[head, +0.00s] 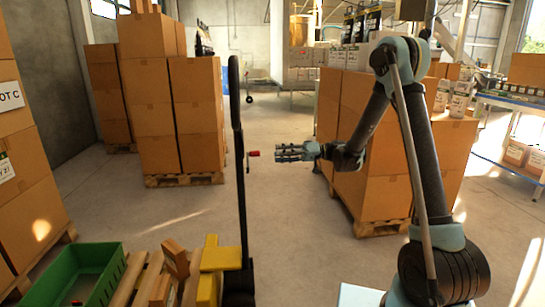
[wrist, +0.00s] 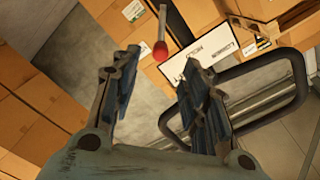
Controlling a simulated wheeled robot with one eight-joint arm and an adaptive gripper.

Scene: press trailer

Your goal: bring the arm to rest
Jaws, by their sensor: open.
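My gripper (head: 279,152) points left in the middle of the head view, at the end of my raised, bent arm. Its fingers are apart and nothing shows between them. In the wrist view the two blue-grey fingers of my gripper (wrist: 161,62) stand spread. A small red knob (head: 253,154) sits just left of the fingertips in the head view, beside a tall black handle post (head: 238,130). The red knob (wrist: 160,51) also shows beyond the fingertips in the wrist view. Whether the fingers touch it cannot be told.
A black loop handle (wrist: 301,75) passes close by the right finger in the wrist view. Stacked cartons (head: 383,175) on a pallet stand behind my arm. A green crate (head: 98,262) and yellow block (head: 222,258) lie at the lower left. The central floor is clear.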

